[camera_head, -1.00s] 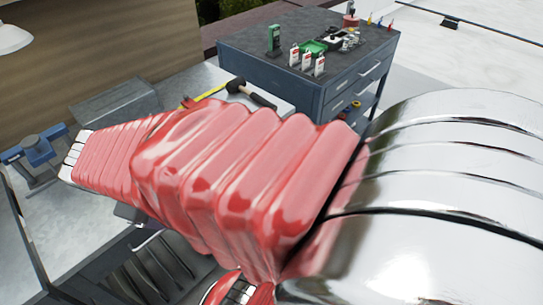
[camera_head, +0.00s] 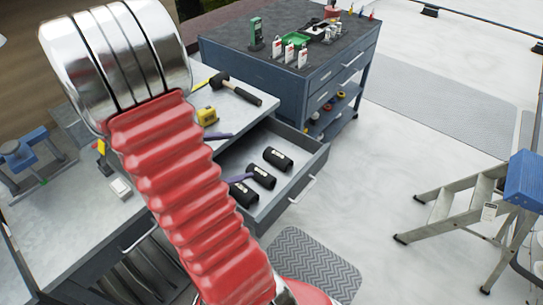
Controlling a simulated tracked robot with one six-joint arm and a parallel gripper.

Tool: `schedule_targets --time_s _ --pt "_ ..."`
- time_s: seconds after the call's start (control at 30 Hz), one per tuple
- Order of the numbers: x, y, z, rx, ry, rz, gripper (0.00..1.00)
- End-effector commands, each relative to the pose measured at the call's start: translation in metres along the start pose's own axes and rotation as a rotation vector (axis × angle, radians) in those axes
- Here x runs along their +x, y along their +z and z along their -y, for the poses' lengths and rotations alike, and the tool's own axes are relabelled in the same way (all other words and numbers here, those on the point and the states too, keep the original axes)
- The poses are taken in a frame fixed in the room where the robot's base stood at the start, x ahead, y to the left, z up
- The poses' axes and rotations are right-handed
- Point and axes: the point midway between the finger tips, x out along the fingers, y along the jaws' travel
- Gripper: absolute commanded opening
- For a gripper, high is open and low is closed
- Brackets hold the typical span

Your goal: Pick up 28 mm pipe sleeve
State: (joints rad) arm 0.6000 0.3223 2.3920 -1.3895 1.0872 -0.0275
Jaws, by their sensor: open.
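Three black cylindrical sleeves with pale labels lie in a row in the open drawer (camera_head: 304,186) of the workbench: a far one (camera_head: 278,158), a middle one (camera_head: 260,176) and a near one (camera_head: 243,195). The labels are too small to read, so I cannot tell which is the 28 mm pipe sleeve. The near sleeve is close to the edge of my red bellows arm, which hides the left part of the drawer. My gripper is not visible; only my arm's red bellows and chrome section show.
On the workbench (camera_head: 52,205) are a black hammer (camera_head: 238,90), a yellow tape measure (camera_head: 207,117) and a blue vise (camera_head: 24,152). A blue tool cart (camera_head: 305,88) stands behind the drawer. A stepladder (camera_head: 470,200) stands at right.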

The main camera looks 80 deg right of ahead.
Motion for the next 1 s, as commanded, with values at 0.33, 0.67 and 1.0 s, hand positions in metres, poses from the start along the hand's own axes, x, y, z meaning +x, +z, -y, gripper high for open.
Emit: schedule_targets --time_s 0.33,0.67,1.0 --pt "0.086 -0.024 0.009 -0.286 0.058 0.093 1.00" --pt "0.140 -0.053 0.028 -0.483 0.108 0.098 1.00" --pt "0.145 -0.056 0.030 -0.503 0.116 0.096 1.00"
